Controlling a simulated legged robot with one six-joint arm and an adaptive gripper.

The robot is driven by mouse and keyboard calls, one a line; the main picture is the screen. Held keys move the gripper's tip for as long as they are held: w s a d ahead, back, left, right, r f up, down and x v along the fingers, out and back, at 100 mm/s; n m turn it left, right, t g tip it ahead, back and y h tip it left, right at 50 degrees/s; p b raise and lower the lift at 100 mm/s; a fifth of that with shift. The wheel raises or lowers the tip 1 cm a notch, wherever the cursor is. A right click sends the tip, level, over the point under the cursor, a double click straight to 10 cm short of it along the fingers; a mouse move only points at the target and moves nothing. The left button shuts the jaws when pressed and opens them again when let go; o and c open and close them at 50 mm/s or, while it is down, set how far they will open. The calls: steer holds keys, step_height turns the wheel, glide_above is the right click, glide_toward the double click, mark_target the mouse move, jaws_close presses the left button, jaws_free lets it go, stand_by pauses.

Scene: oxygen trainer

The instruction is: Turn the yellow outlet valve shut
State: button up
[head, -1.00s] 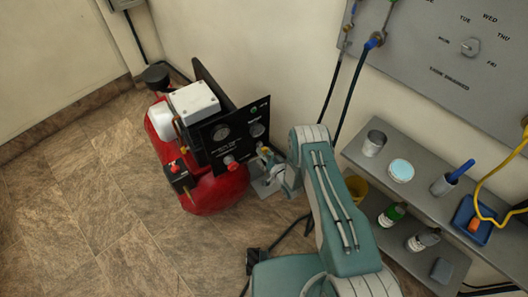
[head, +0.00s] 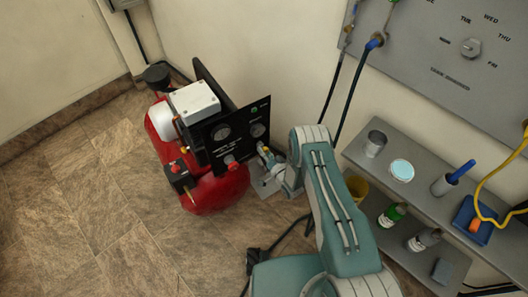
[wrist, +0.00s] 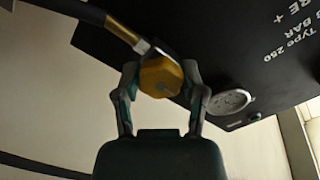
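The yellow outlet valve (wrist: 161,77) is a faceted yellow knob on the underside of the dark panel in the wrist view. My gripper (wrist: 161,74) has one finger on each side of it. The fingertips appear to touch the knob's sides, with no clear gap. In the head view my gripper (head: 264,155) is at the right part of the black panel (head: 233,133) on the red compressor (head: 216,192). There the valve is mostly hidden by the fingers.
A red knob (head: 231,163) sits left of my gripper on the same panel. A hose (wrist: 75,8) with a metal fitting runs close to the valve. A round grey gauge (wrist: 229,102) is to its right. A grey shelf (head: 407,201) with cups and bottles stands at right.

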steer(key=o, duration=0.3)
steer(key=shift+w+d, duration=0.1)
steer(key=shift+d, duration=0.05)
steer(key=v, duration=1.2)
